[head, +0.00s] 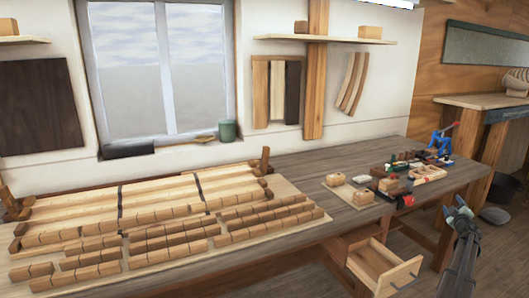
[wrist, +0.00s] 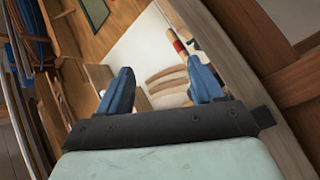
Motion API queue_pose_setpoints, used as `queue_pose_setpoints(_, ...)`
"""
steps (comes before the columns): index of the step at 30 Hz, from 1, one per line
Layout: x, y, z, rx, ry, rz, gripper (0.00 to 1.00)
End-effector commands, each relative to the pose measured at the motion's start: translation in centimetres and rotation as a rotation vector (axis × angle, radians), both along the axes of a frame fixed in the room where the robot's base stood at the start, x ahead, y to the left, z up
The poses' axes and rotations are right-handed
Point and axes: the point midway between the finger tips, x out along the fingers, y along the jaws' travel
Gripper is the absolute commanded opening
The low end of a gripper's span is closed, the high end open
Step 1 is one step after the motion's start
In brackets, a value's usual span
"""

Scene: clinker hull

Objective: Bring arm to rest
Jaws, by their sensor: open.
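My gripper (head: 458,207) is at the right of the head view, in front of the bench's right end and to the right of the open drawer. It points up and away from the bench top. In the wrist view my gripper (wrist: 163,92) shows two blue-grey fingers set wide apart with nothing between them. Past the fingers are the wall and some curved wooden strips (wrist: 166,82). The gripper touches nothing that I can see.
The workbench (head: 330,160) holds a board with several rows of wooden blocks (head: 170,238). Small tools and a blue clamp (head: 440,141) stand at its right end. A drawer (head: 378,268) hangs open below. A second bench (head: 486,101) stands at the far right.

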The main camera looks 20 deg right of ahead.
Motion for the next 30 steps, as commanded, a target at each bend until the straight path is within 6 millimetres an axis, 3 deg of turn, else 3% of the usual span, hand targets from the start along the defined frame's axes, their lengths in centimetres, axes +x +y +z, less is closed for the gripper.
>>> queue_pose_setpoints(4, -4.3, -1.4, -0.6, 0.07, -0.027, -0.237, 0.66)
queue_pose_setpoints(8, -8.5, -1.3, -2.0, 0.168, -0.042, -0.435, 0.66)
queue_pose_setpoints(11, -11.8, -0.2, -4.5, 0.274, -0.042, -0.579, 0.66)
queue_pose_setpoints(14, -15.1, 2.0, -8.3, 0.404, -0.026, -0.711, 0.66)
queue_pose_setpoints(18, -18.2, 7.0, -14.7, 0.611, 0.017, -0.857, 0.66)
queue_pose_setpoints(21, -18.9, 11.4, -19.1, 0.75, 0.062, -0.921, 0.66)
queue_pose_setpoints(26, -18.6, 19.1, -25.2, 0.954, 0.148, -0.979, 0.66)
queue_pose_setpoints(30, -17.6, 26.4, -29.7, 1.113, 0.238, -0.999, 0.66)
